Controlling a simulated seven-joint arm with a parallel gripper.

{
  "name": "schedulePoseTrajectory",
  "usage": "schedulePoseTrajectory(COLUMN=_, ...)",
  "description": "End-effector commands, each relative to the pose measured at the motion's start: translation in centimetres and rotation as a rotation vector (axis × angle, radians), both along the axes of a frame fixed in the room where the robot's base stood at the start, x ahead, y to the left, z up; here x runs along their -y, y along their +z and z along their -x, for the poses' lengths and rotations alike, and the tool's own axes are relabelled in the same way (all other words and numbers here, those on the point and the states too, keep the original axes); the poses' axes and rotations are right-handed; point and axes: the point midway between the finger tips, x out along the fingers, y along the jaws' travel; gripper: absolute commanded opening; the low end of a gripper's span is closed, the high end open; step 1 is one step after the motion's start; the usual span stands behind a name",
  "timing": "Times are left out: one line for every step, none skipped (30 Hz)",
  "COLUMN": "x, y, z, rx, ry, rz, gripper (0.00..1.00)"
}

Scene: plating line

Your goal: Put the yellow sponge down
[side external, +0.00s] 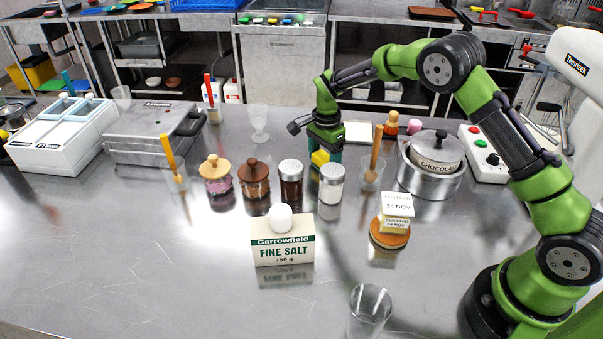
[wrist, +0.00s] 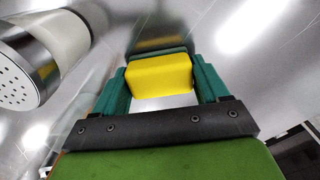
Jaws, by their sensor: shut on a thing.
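The yellow sponge (side external: 320,158) is a small yellow block held at my gripper's fingertips, behind the row of jars in the side external view. In the wrist view the sponge (wrist: 160,76) fills the space between the two teal fingers. My gripper (side external: 325,150) is shut on it and points down. How high the sponge is above the steel worktop (side external: 190,270) I cannot tell for certain.
A shaker with a perforated metal lid (wrist: 18,85) is close at the left in the wrist view. In the side view a white-filled shaker (side external: 331,184) and a dark-filled one (side external: 291,184) stand in front of my gripper. A salt box (side external: 283,250) stands nearer the camera. The front left worktop is clear.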

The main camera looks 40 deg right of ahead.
Motion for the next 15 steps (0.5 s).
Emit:
schedulePoseTrajectory(x=0.00, y=0.08, z=-0.04, rx=0.002, ry=0.000, rz=0.000, gripper=0.45)
schedulePoseTrajectory(x=0.00, y=0.09, z=-0.04, rx=0.002, ry=0.000, rz=0.000, gripper=0.45)
schedulePoseTrajectory(x=0.00, y=0.10, z=-0.03, rx=0.001, ry=0.000, rz=0.000, gripper=0.45)
schedulePoseTrajectory(x=0.00, y=0.10, z=-0.03, rx=0.001, ry=0.000, rz=0.000, gripper=0.45)
schedulePoseTrajectory(x=0.00, y=0.08, z=-0.03, rx=0.001, ry=0.000, rz=0.000, gripper=0.45)
schedulePoseTrajectory(x=0.00, y=0.01, z=-0.03, rx=0.001, ry=0.000, rz=0.000, gripper=0.45)
schedulePoseTrajectory(x=0.00, y=-0.08, z=-0.02, rx=0.001, ry=0.000, rz=0.000, gripper=0.45)
schedulePoseTrajectory(x=0.00, y=-0.17, z=-0.02, rx=0.000, ry=0.000, rz=0.000, gripper=0.45)
schedulePoseTrajectory(x=0.00, y=-0.24, z=-0.02, rx=0.001, ry=0.000, rz=0.000, gripper=0.75)
schedulePoseTrajectory(x=0.00, y=-0.20, z=-0.03, rx=0.001, ry=0.000, rz=0.000, gripper=0.80)
schedulePoseTrajectory(x=0.00, y=-0.19, z=-0.03, rx=0.001, ry=0.000, rz=0.000, gripper=0.85)
schedulePoseTrajectory(x=0.00, y=-0.19, z=-0.03, rx=0.001, ry=0.000, rz=0.000, gripper=0.91)
schedulePoseTrajectory(x=0.00, y=-0.19, z=-0.03, rx=0.001, ry=0.000, rz=0.000, gripper=0.95)
schedulePoseTrajectory(x=0.00, y=-0.19, z=-0.03, rx=0.001, ry=0.000, rz=0.000, gripper=0.99)
schedulePoseTrajectory(x=0.00, y=-0.19, z=-0.03, rx=0.001, ry=0.000, rz=0.000, gripper=0.99)
